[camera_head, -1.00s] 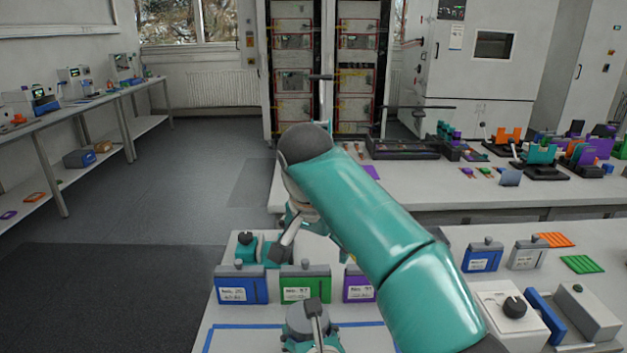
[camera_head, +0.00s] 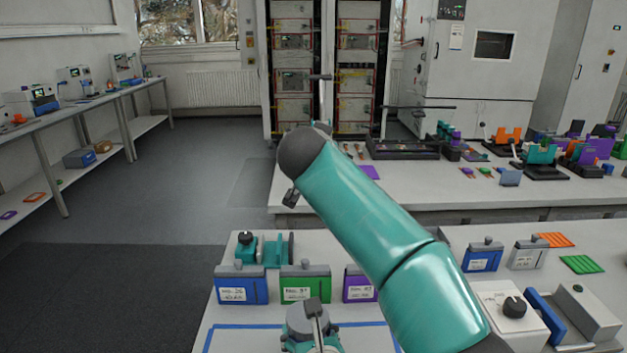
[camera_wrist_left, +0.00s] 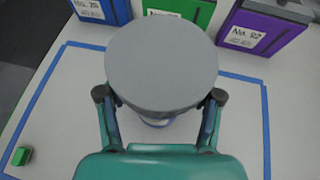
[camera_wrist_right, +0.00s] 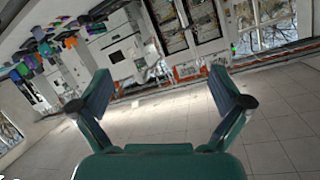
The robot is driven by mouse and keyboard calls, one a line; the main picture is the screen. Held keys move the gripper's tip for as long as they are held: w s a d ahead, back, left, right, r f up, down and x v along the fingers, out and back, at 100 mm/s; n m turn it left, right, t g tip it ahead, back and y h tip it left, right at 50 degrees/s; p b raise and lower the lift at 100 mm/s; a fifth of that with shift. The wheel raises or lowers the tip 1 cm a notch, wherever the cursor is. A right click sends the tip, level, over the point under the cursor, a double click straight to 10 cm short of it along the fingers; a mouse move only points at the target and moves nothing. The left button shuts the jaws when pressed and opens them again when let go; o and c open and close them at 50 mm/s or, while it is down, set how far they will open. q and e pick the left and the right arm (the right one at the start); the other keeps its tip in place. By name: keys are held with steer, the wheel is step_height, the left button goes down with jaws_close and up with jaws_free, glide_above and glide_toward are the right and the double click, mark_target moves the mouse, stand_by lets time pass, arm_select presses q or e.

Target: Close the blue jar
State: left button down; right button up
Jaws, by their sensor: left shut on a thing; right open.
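My left gripper (camera_head: 311,325) is low in the head view, over the area outlined with blue tape. In the left wrist view its fingers are shut on a grey round lid (camera_wrist_left: 162,62), one on each side. A small blue and white edge (camera_wrist_left: 155,123) shows under the lid, perhaps the blue jar. The lid hides the rest, so I cannot tell whether the lid sits on it. My right gripper (camera_wrist_right: 165,95) is open and empty in the right wrist view, pointing across the room.
Blue (camera_head: 240,286), green (camera_head: 305,285) and purple (camera_head: 358,285) labelled boxes stand in a row behind the taped area (camera_head: 260,325). A small green block (camera_wrist_left: 22,156) lies at its left edge. Teal fixtures (camera_head: 265,250) stand behind the boxes.

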steer(key=r, duration=0.1)
steer(key=t, duration=0.1)
steer(key=a+r+n, duration=0.1)
steer(key=shift+w+r+t+y, duration=0.3)
steer(key=shift+w+r+t, duration=0.05)
steer(key=shift+w+t, duration=0.05)
arm_select(q)
steer(key=shift+c, duration=0.5)
jaws_free()
steer(key=shift+r, duration=0.15)
step_height(320, 180, up, 10)
steer(key=shift+f, duration=0.15)
